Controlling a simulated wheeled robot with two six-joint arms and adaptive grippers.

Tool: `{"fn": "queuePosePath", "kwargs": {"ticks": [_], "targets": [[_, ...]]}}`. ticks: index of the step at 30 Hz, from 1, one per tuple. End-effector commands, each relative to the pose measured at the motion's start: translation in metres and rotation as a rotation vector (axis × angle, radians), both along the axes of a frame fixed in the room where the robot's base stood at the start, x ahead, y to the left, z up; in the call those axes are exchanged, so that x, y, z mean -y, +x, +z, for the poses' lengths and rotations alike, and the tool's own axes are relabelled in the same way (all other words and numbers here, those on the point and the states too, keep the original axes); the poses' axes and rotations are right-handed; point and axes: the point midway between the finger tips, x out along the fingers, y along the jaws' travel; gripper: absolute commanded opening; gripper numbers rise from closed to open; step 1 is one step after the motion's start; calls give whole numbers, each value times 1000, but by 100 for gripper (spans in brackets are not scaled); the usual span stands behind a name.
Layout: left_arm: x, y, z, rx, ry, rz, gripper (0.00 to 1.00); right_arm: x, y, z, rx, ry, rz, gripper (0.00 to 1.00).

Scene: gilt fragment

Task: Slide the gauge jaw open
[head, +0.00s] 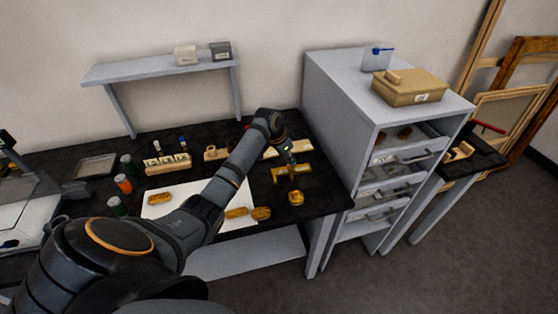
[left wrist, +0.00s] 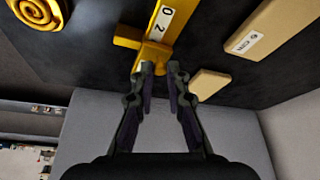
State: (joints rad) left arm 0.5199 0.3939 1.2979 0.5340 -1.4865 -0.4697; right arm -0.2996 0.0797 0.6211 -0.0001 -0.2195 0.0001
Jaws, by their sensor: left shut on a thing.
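The yellow gauge (head: 281,172) lies on the black bench top near its right side. In the left wrist view the gauge (left wrist: 165,20) shows a white scale strip with the marks 0 and 2. Its jaw (left wrist: 152,57) is a yellow block at the near end of the bar. My left gripper (head: 289,160) reaches down over the gauge. In the left wrist view my left gripper (left wrist: 160,70) has its fingertips at the jaw, shut on it. The exact contact is partly hidden by the fingers. My right gripper is not in view.
Gilt ornaments (head: 295,198) lie near the bench's front edge and on a white sheet (head: 237,192). Several small bottles (head: 123,184) stand at the left. A grey drawer cabinet (head: 340,100) rises right of the bench. Pale blocks (left wrist: 210,84) lie near the gauge.

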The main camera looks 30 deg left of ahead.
Motion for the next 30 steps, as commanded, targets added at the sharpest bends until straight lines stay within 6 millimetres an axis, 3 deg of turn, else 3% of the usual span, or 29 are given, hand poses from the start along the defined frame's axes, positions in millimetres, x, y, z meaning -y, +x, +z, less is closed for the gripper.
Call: {"fn": "queuePosePath", "kwargs": {"ticks": [6,16,17,21,30], "targets": [[24,24,0,0,0,-2,0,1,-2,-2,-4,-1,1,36],[25,25,0,-1,1,-2,0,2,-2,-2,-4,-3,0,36],[25,25,0,-1,1,-2,18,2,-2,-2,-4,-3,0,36],[25,25,0,-1,1,-2,37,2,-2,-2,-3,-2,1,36],[25,25,1,0,2,-1,38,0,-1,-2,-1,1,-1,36]]}}
